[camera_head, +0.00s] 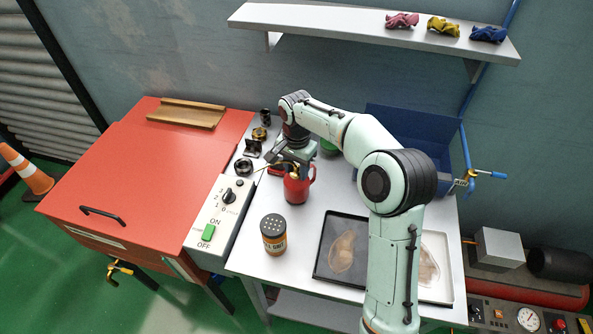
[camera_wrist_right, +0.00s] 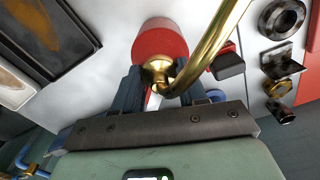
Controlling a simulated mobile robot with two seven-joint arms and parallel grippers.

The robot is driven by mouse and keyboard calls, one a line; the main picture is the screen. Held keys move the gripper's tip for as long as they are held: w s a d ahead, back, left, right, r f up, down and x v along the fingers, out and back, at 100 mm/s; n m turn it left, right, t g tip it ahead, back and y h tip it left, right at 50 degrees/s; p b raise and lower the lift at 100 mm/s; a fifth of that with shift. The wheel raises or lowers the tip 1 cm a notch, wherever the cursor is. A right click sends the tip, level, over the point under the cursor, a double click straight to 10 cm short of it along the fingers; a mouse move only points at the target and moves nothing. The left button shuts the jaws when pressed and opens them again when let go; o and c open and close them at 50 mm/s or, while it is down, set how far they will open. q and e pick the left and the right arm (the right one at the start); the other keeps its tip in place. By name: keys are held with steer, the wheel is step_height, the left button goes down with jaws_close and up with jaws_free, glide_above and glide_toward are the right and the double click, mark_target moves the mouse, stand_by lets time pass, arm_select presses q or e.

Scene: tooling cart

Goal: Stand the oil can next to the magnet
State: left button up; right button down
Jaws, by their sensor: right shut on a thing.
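The oil can (camera_head: 297,189) is red with a brass neck and a long thin spout. It looks upright over the white bench top; I cannot tell whether its base touches. My right gripper (camera_head: 294,167) reaches it from above and is shut on its brass neck. In the wrist view the can's red body (camera_wrist_right: 160,42) shows beyond the fingers (camera_wrist_right: 165,82), with the spout crossing upper right. The magnet, apparently the red piece with dark ends (camera_head: 275,170), lies just left of and behind the can, partly hidden. It also shows in the wrist view (camera_wrist_right: 228,64). My left gripper is out of view.
A shaker-topped tin (camera_head: 274,235) stands in front of the can. A dark tray (camera_head: 320,273) lies at front right. A blue bin (camera_head: 434,168) stands behind. Bench between tin and can is clear.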

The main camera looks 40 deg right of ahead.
steer(key=shift+f, duration=0.4)
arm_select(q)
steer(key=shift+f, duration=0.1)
arm_select(e)
steer(key=shift+f, duration=0.1)
steer(key=c, duration=0.6)
jaws_free()
steer(key=shift+f, duration=0.1)
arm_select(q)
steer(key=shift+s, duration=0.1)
arm_select(e)
step_height(320, 180, up, 12)
steer(key=shift+w+f+p, duration=0.1)
steer(key=shift+p, duration=0.9)
steer(key=shift+r, duration=0.3)
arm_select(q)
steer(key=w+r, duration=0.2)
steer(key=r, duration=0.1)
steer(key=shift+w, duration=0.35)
